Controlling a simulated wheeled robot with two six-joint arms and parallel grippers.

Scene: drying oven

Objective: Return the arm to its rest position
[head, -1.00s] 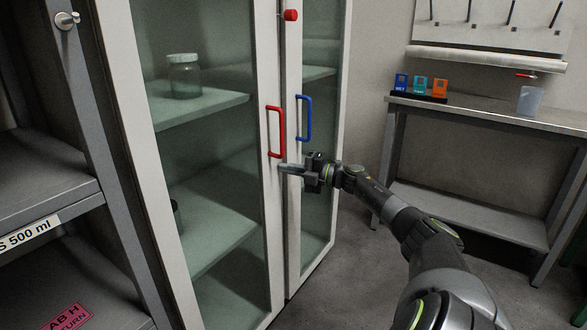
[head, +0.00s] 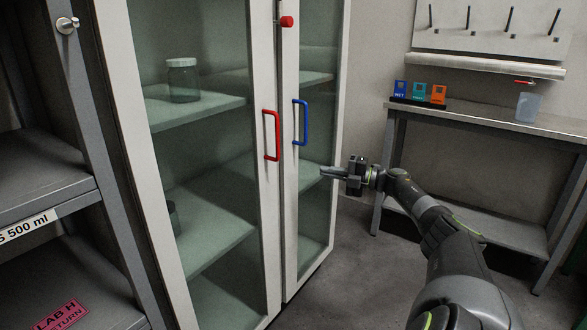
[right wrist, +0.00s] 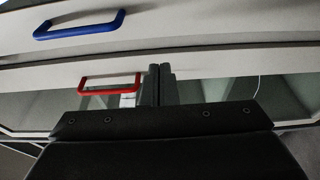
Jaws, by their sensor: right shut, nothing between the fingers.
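My right gripper (head: 326,173) is shut and empty. In the head view it stands out in front of the right glass door, below and to the right of the blue handle (head: 301,122), with its fingers pointing left. In the right wrist view its fingertips (right wrist: 160,72) are together, beside the red handle (right wrist: 110,82), and the blue handle (right wrist: 79,24) shows at the top left. The red handle (head: 271,136) is on the left door in the head view. My left gripper is not in view.
The glass cabinet (head: 275,205) appears closed, with a jar (head: 183,80) inside. A dark shelf rack (head: 45,175) stands at the left. A bench (head: 480,120) at the right holds three coloured boxes (head: 419,93) and a clear beaker (head: 527,106). Floor between cabinet and bench is clear.

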